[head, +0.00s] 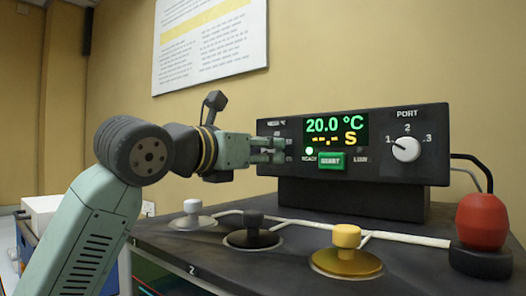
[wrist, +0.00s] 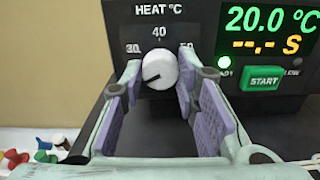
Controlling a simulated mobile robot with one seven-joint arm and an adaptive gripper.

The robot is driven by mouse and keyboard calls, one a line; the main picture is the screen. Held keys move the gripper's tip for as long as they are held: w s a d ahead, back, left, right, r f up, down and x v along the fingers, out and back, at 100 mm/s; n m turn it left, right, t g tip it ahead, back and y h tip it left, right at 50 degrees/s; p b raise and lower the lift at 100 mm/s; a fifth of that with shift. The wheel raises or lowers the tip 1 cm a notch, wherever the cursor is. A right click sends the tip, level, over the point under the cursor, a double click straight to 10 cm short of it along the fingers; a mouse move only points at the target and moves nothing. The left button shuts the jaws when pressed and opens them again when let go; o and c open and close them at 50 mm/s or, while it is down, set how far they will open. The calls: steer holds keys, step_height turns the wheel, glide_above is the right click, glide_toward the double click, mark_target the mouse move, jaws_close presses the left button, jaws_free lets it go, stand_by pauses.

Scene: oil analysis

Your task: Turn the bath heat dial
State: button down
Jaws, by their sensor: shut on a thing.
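The bath heat dial (wrist: 160,66) is a white round knob under the label HEAT °C on the black control box (head: 390,180). Its scale reads 30, 40 and 50, and its dark pointer line points to the lower left, below the 30. My gripper (wrist: 159,76) has its purple-padded fingers on either side of the dial, shut on it. In the head view my gripper (head: 280,150) reaches the box's left front and hides the dial. The green display (head: 337,125) reads 20.0 °C, with yellow dashes and S below.
A green START button (head: 331,161) sits right of the dial. The white port dial (head: 405,149) points toward 1. White, dark and yellow knobbed lids (head: 346,262) are in the bench top below my arm. A red bulb (head: 482,220) stands at right; several coloured pieces (wrist: 42,150) lie at left.

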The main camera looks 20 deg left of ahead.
steer(key=m+b, duration=0.1)
steer(key=m, duration=1)
steer(key=shift+m, duration=0.3)
steer(key=m, duration=1.1)
steer(key=shift+m+p, duration=0.3)
steer(key=shift+m, duration=0.1)
steer(key=c, duration=1.2)
jaws_free()
